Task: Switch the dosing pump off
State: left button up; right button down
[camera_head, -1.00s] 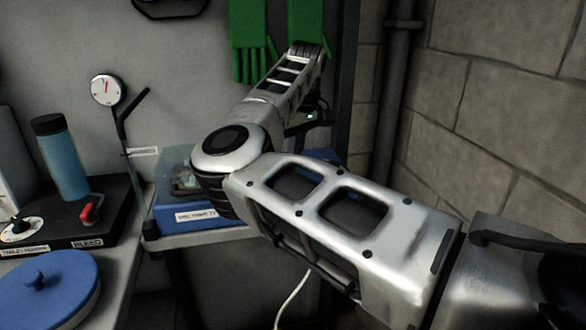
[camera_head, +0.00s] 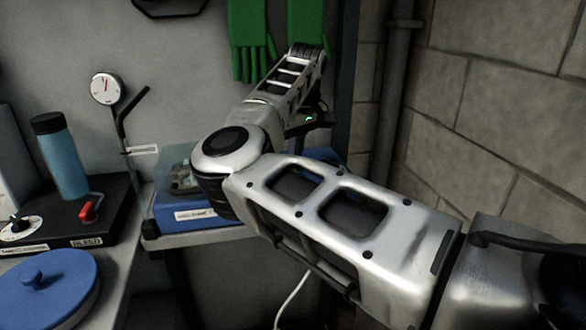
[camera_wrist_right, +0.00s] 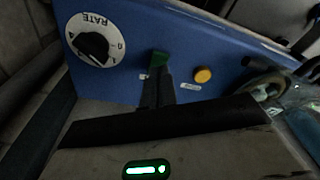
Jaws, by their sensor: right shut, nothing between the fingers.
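The blue dosing pump (camera_head: 185,213) sits on a grey shelf in the head view, with a white label on its front. My right arm hides much of it. The right fingers are hidden in the head view. My left gripper is out of view.
At left, a black unit (camera_head: 110,215) carries a red lever (camera_head: 88,211) and a blue bottle (camera_head: 62,160). A blue lid (camera_head: 45,290) lies in front. A gauge (camera_head: 106,89) and green gloves (camera_head: 248,40) are at the back. A block wall (camera_head: 500,110) bounds the right.

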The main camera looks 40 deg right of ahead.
jog(key=shift+f+b, duration=0.6)
jog(key=shift+f, duration=0.35)
jog(key=shift+r, duration=0.1)
jog(key=shift+r+p, duration=2.6)
jog(key=shift+r, duration=0.9)
